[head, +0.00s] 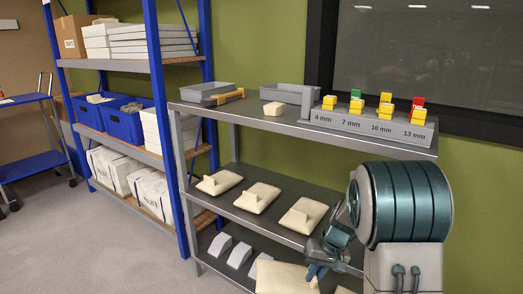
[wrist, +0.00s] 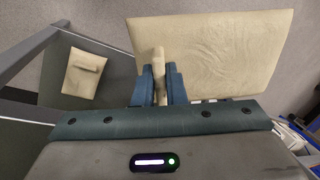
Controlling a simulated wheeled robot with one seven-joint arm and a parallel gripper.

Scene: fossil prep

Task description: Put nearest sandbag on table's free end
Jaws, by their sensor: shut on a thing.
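My gripper (wrist: 160,86) is shut on the upright tab of a cream sandbag (wrist: 225,50). In the head view my gripper (head: 317,270) and the held sandbag (head: 281,278) are low in front of the grey shelf unit, and the picture's bottom edge cuts the bag off. In the wrist view the held bag hangs flat with floor showing around it. Three more cream sandbags with tabs lie in a row on the middle shelf: left (head: 219,182), middle (head: 257,197) and right (head: 303,214). One sandbag (wrist: 83,74) shows at left in the wrist view. I cannot identify the table's free end.
The grey unit's top (head: 270,122) bears grey trays (head: 207,92), a small cream block (head: 273,108) and a labelled rack (head: 370,125) with coloured blocks. Grey wedges (head: 239,255) lie on its lowest shelf. A blue-posted rack (head: 152,70) stands left; open floor (head: 95,245) lies before it.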

